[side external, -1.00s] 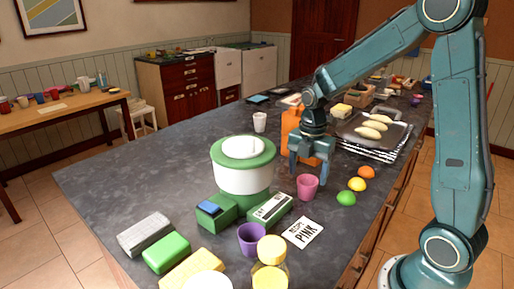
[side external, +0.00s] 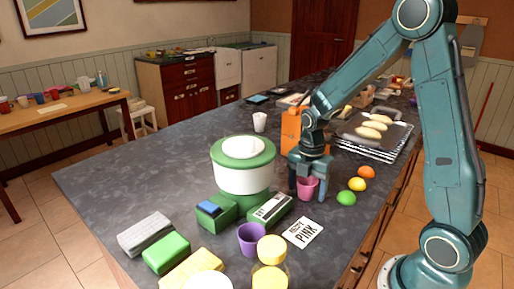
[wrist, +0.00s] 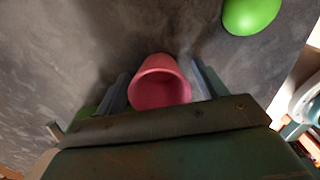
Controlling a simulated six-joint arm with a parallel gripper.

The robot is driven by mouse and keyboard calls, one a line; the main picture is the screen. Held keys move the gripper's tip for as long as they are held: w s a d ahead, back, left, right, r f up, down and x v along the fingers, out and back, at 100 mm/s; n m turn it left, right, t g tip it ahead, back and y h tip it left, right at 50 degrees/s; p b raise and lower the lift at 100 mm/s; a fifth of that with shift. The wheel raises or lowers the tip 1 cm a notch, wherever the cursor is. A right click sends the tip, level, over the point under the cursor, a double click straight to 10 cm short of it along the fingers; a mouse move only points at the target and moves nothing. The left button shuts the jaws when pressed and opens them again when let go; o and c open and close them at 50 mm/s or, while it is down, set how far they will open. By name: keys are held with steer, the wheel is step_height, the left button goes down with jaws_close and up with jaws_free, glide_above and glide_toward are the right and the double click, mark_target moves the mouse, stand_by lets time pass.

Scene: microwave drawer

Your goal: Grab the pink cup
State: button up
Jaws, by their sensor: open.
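The pink cup (side external: 307,187) stands upright on the dark grey counter. My gripper (side external: 307,190) is lowered over it, with its fingers on either side of the cup. In the wrist view the pink cup (wrist: 160,82) sits between the two open fingers of my gripper (wrist: 163,88). Gaps show between the cup and the fingers, so the jaws are open and not closed on it. The lower part of the cup is partly hidden by the fingers in the side view.
A lime (side external: 346,198), a lemon (side external: 357,184) and an orange (side external: 367,172) lie right of the cup. A green-and-white appliance (side external: 243,165) stands left, an orange container (side external: 291,130) behind.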

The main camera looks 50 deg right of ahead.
steer(key=shift+c, duration=0.2)
steer(key=c, duration=1)
steer(key=shift+r, duration=0.1)
step_height(320, 180, up, 20)
stand_by(0.3)
stand_by(0.5)
